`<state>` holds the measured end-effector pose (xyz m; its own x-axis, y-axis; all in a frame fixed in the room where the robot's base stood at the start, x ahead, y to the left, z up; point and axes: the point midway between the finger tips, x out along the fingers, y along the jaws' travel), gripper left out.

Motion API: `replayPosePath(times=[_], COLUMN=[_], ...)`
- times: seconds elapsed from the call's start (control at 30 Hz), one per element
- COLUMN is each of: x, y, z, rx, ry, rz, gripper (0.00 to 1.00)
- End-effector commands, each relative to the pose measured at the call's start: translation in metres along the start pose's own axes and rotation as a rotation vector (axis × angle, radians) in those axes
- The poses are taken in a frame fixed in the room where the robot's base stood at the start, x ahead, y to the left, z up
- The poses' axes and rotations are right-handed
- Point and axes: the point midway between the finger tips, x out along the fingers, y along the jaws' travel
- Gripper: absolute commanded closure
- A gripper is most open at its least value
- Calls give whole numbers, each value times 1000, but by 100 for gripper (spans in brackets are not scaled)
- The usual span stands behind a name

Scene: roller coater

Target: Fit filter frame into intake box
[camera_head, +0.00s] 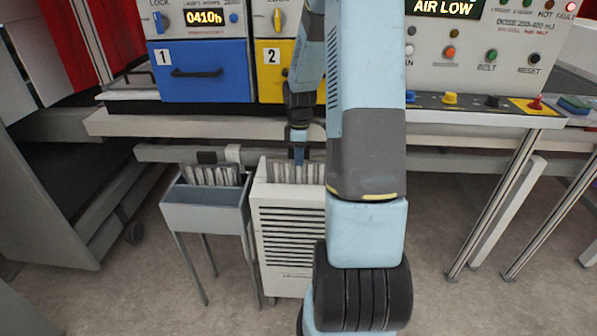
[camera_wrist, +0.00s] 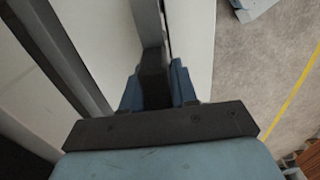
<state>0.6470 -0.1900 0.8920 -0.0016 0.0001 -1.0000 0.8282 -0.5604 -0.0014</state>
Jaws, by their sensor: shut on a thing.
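The intake box (camera_head: 287,235) is a white, louvred cabinet standing on the floor under the bench in the head view. A pale pleated filter frame (camera_head: 282,172) sticks up out of its open top; how deep it sits is hidden. My gripper (camera_head: 298,153) points down over the box top and is shut on this frame. In the wrist view my gripper (camera_wrist: 155,92) has its blue fingers on either side of a dark block, which looks like the frame's tab (camera_wrist: 153,68). My arm hides the right part of the box.
A grey stand (camera_head: 203,215) left of the box holds another pleated filter (camera_head: 212,175) with a black tab. The bench edge (camera_head: 190,125) overhangs close behind my gripper. Blue drawer 1 (camera_head: 205,82) is closed above. Floor (camera_head: 440,215) is clear to the right.

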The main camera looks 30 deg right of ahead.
Motion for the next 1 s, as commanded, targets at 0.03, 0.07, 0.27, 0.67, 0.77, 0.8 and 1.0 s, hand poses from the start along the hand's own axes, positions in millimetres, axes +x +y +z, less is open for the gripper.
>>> replayPosePath(times=[0.03,0.07,0.27,0.67,0.77,0.8,1.0], x=[9,14,28,65,65,65,66], y=[0,0,0,0,0,0,0], z=[0,0,0,0,0,0,0], rx=[-1,0,2,0,0,0,0], ry=[0,0,0,0,0,0,0], rz=[-2,-2,0,0,2,1,1], gripper=[100,100,100,100,100,100,68])
